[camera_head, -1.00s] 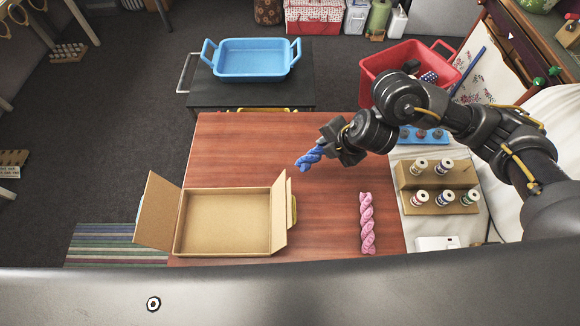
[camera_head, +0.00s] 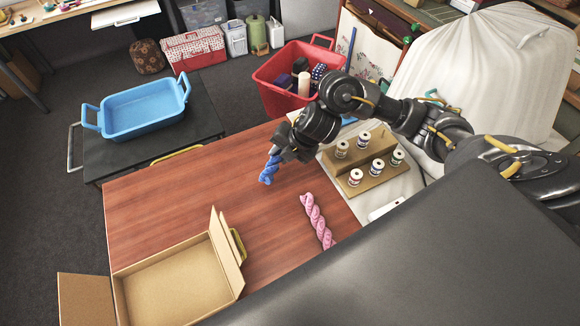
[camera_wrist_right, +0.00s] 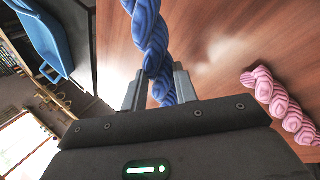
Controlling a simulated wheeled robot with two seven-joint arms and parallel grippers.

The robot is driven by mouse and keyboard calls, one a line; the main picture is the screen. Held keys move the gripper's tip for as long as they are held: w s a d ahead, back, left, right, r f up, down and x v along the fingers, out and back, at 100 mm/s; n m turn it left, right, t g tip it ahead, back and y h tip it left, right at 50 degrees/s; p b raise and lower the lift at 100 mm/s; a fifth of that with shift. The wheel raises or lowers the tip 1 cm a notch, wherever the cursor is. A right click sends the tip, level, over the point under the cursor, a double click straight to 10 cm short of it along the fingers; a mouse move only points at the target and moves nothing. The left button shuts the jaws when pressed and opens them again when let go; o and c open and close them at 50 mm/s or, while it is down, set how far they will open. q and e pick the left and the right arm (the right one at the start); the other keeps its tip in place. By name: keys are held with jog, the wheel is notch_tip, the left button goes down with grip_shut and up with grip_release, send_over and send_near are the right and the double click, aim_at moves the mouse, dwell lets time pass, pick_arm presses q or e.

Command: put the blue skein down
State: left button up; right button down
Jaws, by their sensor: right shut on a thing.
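The blue skein (camera_head: 269,171) is a twisted blue hank in my right gripper (camera_head: 278,155), over the back right part of the wooden table (camera_head: 190,190). In the right wrist view the blue skein (camera_wrist_right: 149,38) passes between the two fingers of the right gripper (camera_wrist_right: 158,88), which are shut on it. It hangs tilted in the head view. I cannot tell how far it is above the table. A pink skein (camera_head: 318,221) lies on the table to the right of it and shows in the right wrist view (camera_wrist_right: 284,105). My left gripper is not in view.
An open cardboard box (camera_head: 175,285) stands at the table's front left. A blue tray (camera_head: 143,112) sits on a dark stand behind. A red basket (camera_head: 275,97) and a wooden spool rack (camera_head: 352,184) are at the right. The table's middle is clear.

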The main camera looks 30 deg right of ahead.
jog(key=d+f, duration=0.2)
jog(key=shift+w+f, duration=0.2)
jog(key=shift+f, duration=0.15)
jog(key=shift+d+f, duration=0.25)
jog(key=shift+d, duration=0.05)
jog(key=f, duration=0.1)
jog(key=f+b, duration=0.1)
jog(key=f, duration=0.1)
jog(key=shift+w+d+b, duration=0.1)
jog(key=shift+d+b, duration=0.2)
jog(key=shift+d, duration=0.05)
jog(key=shift+f, duration=0.5)
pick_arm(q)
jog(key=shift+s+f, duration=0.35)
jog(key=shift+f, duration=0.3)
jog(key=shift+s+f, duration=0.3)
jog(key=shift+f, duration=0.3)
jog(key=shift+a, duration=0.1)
pick_arm(e)
jog(key=shift+f+b, duration=0.45)
jog(key=shift+f, duration=0.1)
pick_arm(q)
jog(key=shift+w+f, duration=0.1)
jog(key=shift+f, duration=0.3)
pick_arm(e)
jog(key=c, duration=1.1)
grip_release()
